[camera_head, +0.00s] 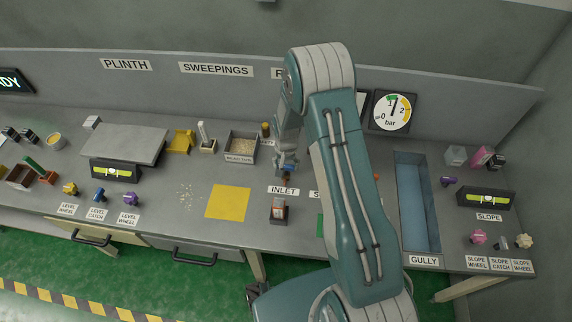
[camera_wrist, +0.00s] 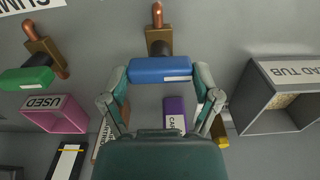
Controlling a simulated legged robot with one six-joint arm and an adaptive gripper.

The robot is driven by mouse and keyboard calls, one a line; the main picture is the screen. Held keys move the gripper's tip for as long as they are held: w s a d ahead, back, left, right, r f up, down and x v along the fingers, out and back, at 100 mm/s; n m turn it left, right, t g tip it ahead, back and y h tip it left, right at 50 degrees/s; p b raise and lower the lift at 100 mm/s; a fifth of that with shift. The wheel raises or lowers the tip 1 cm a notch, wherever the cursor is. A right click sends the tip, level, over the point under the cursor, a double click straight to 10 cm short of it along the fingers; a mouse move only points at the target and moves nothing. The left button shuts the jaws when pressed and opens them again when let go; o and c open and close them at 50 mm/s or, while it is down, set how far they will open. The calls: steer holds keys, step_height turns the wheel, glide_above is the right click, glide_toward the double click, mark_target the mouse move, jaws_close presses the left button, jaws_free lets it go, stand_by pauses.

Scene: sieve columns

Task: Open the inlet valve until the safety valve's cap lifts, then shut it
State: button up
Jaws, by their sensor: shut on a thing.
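My gripper (camera_wrist: 161,76) is shut on the blue valve handle (camera_wrist: 161,69), one finger at each end. The handle lies across the line of its brass body (camera_wrist: 159,40) and copper pipe (camera_wrist: 157,14). In the head view my gripper (camera_head: 286,168) is low over the bench behind the INLET label (camera_head: 284,190); the handle is mostly covered there. The pressure gauge (camera_head: 392,112) has its needle pointing roughly upward, near the green mark. I cannot make out the safety valve or its cap; my arm covers part of that area.
A green-handled valve (camera_wrist: 27,78) and a pink USED bin (camera_wrist: 58,114) are left in the wrist view; a grey tub (camera_wrist: 271,94) is right. The blue gully (camera_head: 415,205) lies right of my arm. The yellow square (camera_head: 228,202) is bare.

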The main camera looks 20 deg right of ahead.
mark_target(285, 165)
steer(key=shift+w, duration=0.1)
steer(key=o, duration=1)
steer(key=shift+c, duration=0.2)
steer(key=shift+a, duration=0.1)
step_height(285, 165, up, 12)
